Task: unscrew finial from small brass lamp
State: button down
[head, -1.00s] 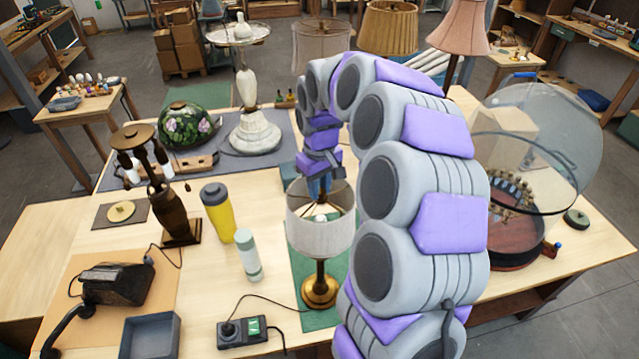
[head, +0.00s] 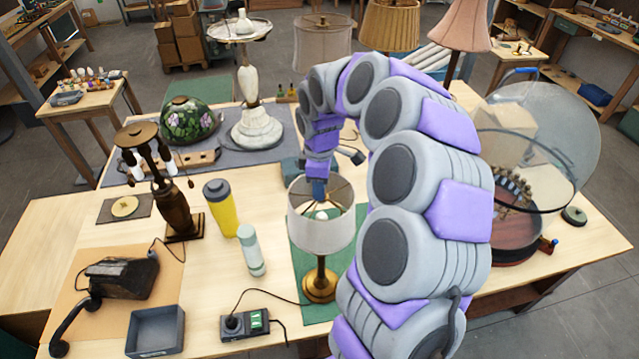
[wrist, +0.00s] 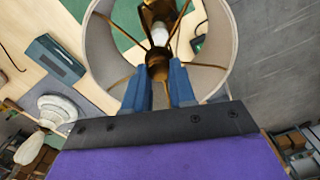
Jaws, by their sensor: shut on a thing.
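The small brass lamp (head: 320,287) stands upright on a green mat, with a white drum shade (head: 320,229) on it. The shade's open top, its brass spokes and a white bulb (wrist: 160,33) show in the wrist view. My gripper (head: 319,192) points down into the shade's top. In the wrist view, its blue fingers (wrist: 165,72) are shut on the dark brass finial (wrist: 158,66) at the hub of the spokes. The fingers partly hide the finial, so I cannot tell how far it is threaded on.
A yellow bottle (head: 221,208) and a pale green bottle (head: 250,250) stand left of the lamp. A black switch box (head: 245,324) with a cord lies in front. A glass dome (head: 540,140) stands at the right. A teal box (wrist: 58,55) sits behind the lamp.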

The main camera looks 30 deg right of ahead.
jog(key=n, duration=0.4)
jog(key=shift+s+n, duration=0.1)
jog(key=shift+n, duration=0.2)
jog(key=c, duration=0.8)
grip_release()
jog(key=shift+c, duration=0.2)
